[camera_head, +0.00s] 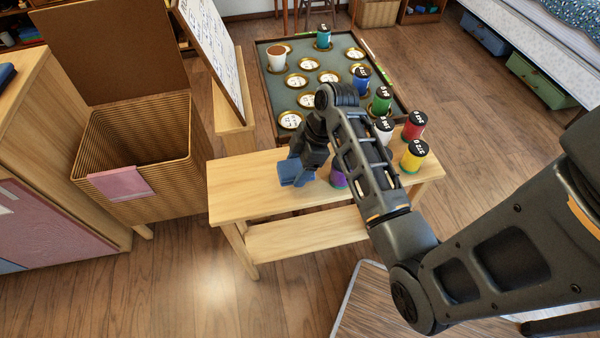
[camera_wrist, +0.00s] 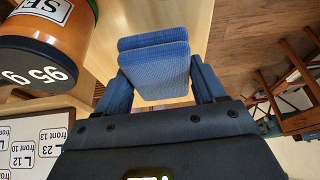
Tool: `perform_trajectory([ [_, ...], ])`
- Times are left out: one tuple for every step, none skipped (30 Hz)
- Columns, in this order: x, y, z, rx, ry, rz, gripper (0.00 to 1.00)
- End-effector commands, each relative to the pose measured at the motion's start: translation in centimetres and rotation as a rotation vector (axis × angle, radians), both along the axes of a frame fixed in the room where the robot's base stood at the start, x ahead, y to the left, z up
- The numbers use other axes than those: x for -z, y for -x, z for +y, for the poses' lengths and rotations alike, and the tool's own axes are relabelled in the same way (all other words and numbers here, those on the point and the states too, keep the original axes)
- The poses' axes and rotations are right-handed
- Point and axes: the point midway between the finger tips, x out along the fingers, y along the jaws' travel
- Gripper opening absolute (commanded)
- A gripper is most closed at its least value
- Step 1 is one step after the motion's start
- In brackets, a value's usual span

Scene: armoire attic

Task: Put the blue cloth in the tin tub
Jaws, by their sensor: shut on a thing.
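The blue cloth (camera_head: 291,173) is a small folded pad. It is pinched in my gripper (camera_head: 300,163) over the left part of the light wooden bench (camera_head: 235,189). In the wrist view the folded cloth (camera_wrist: 155,68) sits between both fingers of my gripper (camera_wrist: 160,85). I cannot tell from these views whether the cloth touches the bench top. I see no tin tub in either view.
A wicker basket (camera_head: 142,195) with an open lid and a pink cloth (camera_head: 121,183) on its rim stands left of the bench. Colored cans, including a red can (camera_head: 415,125) and yellow can (camera_head: 414,156), stand on the bench's right. A game board (camera_head: 278,95) lies behind.

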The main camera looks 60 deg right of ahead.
Motion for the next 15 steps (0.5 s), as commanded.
perform_trajectory([
  [0.4, 0.0, 0.0, 0.001, -0.001, 0.001, 0.36],
  [0.7, 0.1, 0.0, 0.002, -0.002, 0.002, 0.36],
  [1.1, 0.1, 0.0, 0.002, -0.002, 0.001, 0.36],
  [1.5, 0.1, 0.0, 0.002, -0.002, 0.002, 0.36],
  [2.0, 0.1, 0.0, 0.002, -0.003, 0.002, 0.36],
  [2.6, 0.1, 0.0, 0.001, -0.002, 0.002, 0.36],
  [3.0, 0.1, 0.0, 0.002, -0.002, 0.002, 0.36],
  [3.3, 0.1, 0.0, 0.003, -0.002, 0.003, 0.36],
  [3.6, 0.1, 0.0, 0.003, 0.0, 0.001, 0.36],
  [3.7, 0.0, 0.0, 0.002, 0.0, 0.001, 0.36],
  [3.7, 0.0, 0.0, 0.002, 0.001, 0.001, 0.36],
  [3.7, 0.0, 0.0, 0.001, 0.001, 0.0, 0.36],
  [3.7, 0.0, 0.0, 0.001, 0.001, 0.0, 0.36],
  [3.7, 0.0, 0.0, 0.001, 0.001, 0.0, 0.36],
  [3.7, 0.0, 0.0, 0.001, 0.001, 0.0, 0.36],
])
